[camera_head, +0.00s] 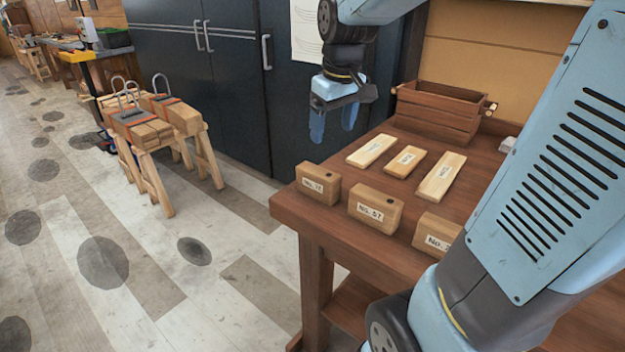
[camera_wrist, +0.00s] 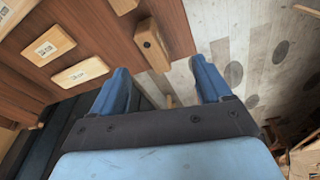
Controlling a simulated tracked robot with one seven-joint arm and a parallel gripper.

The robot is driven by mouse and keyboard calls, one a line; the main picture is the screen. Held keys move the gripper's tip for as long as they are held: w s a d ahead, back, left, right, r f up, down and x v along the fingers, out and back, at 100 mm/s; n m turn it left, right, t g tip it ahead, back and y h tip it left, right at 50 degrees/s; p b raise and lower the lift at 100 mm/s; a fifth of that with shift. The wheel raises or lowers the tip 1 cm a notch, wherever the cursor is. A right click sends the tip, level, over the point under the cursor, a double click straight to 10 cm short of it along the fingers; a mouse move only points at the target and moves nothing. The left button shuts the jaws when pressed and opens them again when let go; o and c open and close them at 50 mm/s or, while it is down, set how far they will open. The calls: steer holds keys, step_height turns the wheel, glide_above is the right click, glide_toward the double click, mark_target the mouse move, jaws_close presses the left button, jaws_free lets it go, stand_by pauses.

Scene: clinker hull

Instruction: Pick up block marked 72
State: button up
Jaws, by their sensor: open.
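My gripper (camera_head: 333,122) is open and empty, high beyond the table's left end; its two blue fingers also show in the wrist view (camera_wrist: 160,72). Three thick wooden blocks stand along the table's near edge: a left one (camera_head: 318,184), a middle one (camera_head: 376,209) and a right one (camera_head: 437,235), partly hidden by my arm. Their labels start with "No."; I cannot read any number surely, so I cannot tell which is 72. Three flatter labelled pieces lie behind: left (camera_head: 371,151), middle (camera_head: 406,161), right (camera_head: 440,177). In the wrist view a thick block (camera_wrist: 151,45) lies just beyond the fingers.
The wooden table (camera_head: 340,216) has a slatted wooden crate (camera_head: 437,112) at the back. Dark cabinets (camera_head: 222,90) stand behind my gripper. A small sawhorse (camera_head: 155,170) bears clamped timber at the left. The plank floor between is clear.

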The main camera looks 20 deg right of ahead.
mark_target(317, 170)
steer(key=w+f+n+g, duration=0.2)
steer(key=w+f+n, duration=0.1)
steer(key=w+f, duration=0.55)
steer(key=f, duration=0.2)
steer(key=w+f, duration=0.1)
steer(key=f, duration=0.3)
steer(key=shift+w+a, duration=0.15)
steer(key=shift+w, duration=0.1)
steer(key=shift+w+d+f, duration=0.1)
steer(key=shift+f, duration=1.4)
steer(key=shift+w+d+f, duration=0.1)
steer(key=shift+f, duration=1.4)
steer(key=shift+c, duration=0.2)
steer(key=c, duration=1.3)
steer(key=shift+o, duration=0.2)
steer(key=shift+r, duration=0.1)
